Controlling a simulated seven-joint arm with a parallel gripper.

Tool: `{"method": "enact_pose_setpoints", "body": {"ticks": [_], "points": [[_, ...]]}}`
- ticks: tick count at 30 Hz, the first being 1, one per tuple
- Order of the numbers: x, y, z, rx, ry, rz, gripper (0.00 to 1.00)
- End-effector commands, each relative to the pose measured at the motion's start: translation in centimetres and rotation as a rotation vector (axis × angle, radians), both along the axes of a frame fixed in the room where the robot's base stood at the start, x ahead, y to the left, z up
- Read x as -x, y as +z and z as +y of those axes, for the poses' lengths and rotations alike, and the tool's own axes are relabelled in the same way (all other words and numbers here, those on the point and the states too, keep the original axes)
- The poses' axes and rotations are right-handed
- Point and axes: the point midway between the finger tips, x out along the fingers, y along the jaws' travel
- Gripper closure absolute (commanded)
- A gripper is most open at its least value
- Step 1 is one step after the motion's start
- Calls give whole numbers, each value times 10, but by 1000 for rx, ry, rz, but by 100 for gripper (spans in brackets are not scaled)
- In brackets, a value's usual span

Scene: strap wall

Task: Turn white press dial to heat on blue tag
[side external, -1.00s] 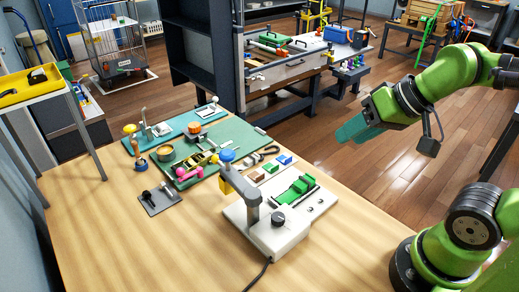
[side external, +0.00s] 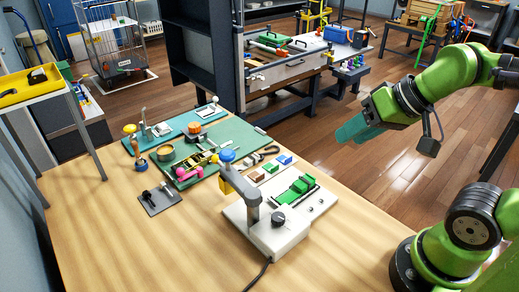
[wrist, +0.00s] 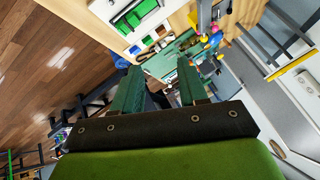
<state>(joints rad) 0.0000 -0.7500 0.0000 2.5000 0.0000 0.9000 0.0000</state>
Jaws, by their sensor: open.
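The white press (side external: 262,232) stands on the wooden table in the side view, with a grey arm and a blue knob (side external: 227,156) on top. A dark round dial (side external: 278,218) sits on its base; its pointer setting is too small to read. A green block assembly (side external: 294,191) lies on the press's plate. Behind the plate lie a brown tag (side external: 256,177), a green tag (side external: 270,168) and a blue tag (side external: 284,160). My gripper (side external: 352,131) is open and empty, raised beyond the table's right edge, well apart from the press. Its two teal fingers show in the wrist view (wrist: 157,75).
Green mats (side external: 233,133) with small tools, a pink item and an orange-topped jar lie behind the press. A dark plate (side external: 160,198) is left of it. A cable (side external: 258,275) runs off the front. The table's front left is clear.

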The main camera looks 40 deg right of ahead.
Motion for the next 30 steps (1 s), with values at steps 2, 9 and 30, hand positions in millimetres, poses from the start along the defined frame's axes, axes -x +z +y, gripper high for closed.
{"method": "enact_pose_setpoints", "body": {"ticks": [2, 9, 30], "points": [[0, 0, 0, 0, 0, 0, 57], [0, 0, 0, 0, 0, 0, 57], [-55, -29, 83, 134, 162, 404, 41]]}}
